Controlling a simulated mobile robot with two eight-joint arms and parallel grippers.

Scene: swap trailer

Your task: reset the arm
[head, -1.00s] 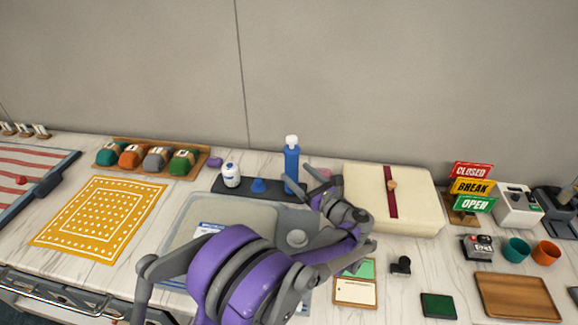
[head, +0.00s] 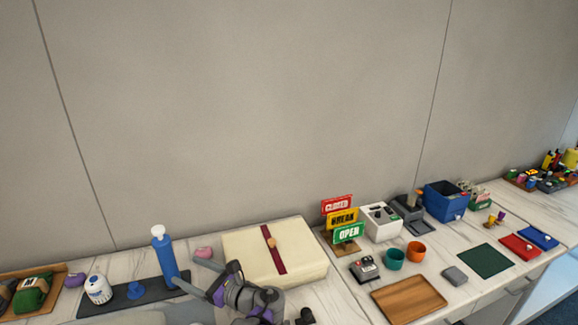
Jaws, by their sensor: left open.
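My left gripper (head: 185,267) is at the bottom of the head view, left of the middle. Its two grey fingers are spread apart and point up and left, with nothing between them. It appears in front of the dark mat (head: 122,304) and near the blue bottle (head: 165,256) with a white cap. The cream box (head: 243,252) with a dark red strap lies just right of and behind the gripper. Whether the fingers touch the mat I cannot tell. Most of the arm is cut off by the lower edge. My right gripper is not in view.
A white container (head: 98,289) and a pink item (head: 203,252) stand nearby. Right are stacked signs (head: 348,233), teal (head: 394,259) and orange cups (head: 416,252), a wooden tray (head: 408,299) and a blue bin (head: 445,201). The wall is behind; bare counter lies between items.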

